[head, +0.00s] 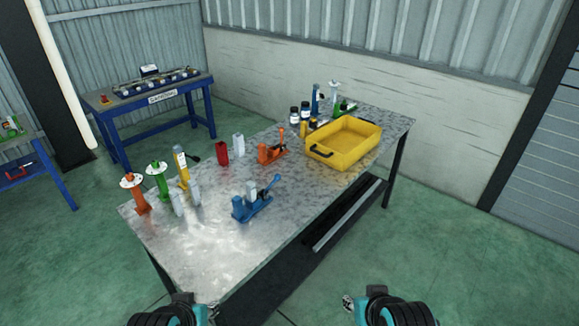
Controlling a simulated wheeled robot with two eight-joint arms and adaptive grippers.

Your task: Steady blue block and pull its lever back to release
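The blue block (238,208) stands on the near part of the metal table. My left gripper (190,305) and my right gripper (362,302) are at the bottom edge, both short of the table and well apart from the blue block. Both are partly cut off, and their fingers are too unclear to tell open from shut.
An orange lever fixture (271,152), a red block (222,153) and a yellow bin (343,150) stand farther back on the table (205,245). Orange, green and yellow upright tools and grey blocks are at left. Bottles stand behind the bin. The table's near corner is clear.

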